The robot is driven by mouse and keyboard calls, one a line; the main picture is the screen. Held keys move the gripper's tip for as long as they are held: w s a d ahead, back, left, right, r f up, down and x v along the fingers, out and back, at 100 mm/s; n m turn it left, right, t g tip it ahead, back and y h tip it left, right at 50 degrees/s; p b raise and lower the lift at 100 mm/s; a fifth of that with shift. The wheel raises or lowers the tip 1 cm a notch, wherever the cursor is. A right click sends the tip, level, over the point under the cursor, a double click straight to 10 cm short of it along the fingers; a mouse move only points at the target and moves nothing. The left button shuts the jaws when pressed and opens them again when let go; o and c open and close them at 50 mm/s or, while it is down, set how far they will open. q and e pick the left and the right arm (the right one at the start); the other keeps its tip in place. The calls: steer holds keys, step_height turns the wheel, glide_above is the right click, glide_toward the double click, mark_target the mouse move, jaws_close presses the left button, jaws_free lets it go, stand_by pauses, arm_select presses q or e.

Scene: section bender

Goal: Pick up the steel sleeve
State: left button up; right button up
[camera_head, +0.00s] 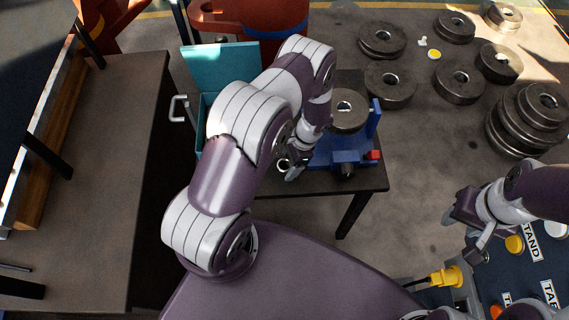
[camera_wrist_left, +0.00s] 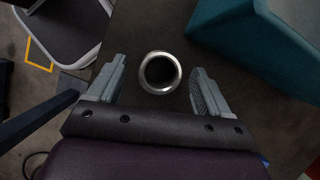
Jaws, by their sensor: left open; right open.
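The steel sleeve (camera_wrist_left: 143,76) is a short shiny ring with a dark bore, standing on the dark brown tabletop (camera_wrist_left: 150,25) in the left wrist view. My left gripper (camera_wrist_left: 160,72) is open, with one finger on each side of the sleeve and a gap to both. Neither finger appears to touch it. In the head view my left gripper (camera_head: 291,167) is low over the small table, and the arm and gripper hide most of the sleeve. My right gripper (camera_head: 467,234) is open and empty at the right.
A blue fixture (camera_head: 330,152) holding a steel disc stands close right of my left gripper. A teal open box (camera_head: 222,66) is to its left. Several steel rings (camera_head: 458,82) lie on the floor at the back right. A labelled control panel (camera_head: 520,275) is at the lower right.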

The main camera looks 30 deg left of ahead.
arm_select(q)
steer(key=shift+s+a+f, duration=0.15)
steer(key=shift+s+f, duration=0.3)
steer(key=shift+f, duration=0.05)
steer(key=shift+a+f, duration=0.1)
steer(key=shift+a, duration=0.05)
steer(key=shift+w, duration=0.25)
steer(key=shift+c, duration=0.5)
steer(key=c, duration=1.2)
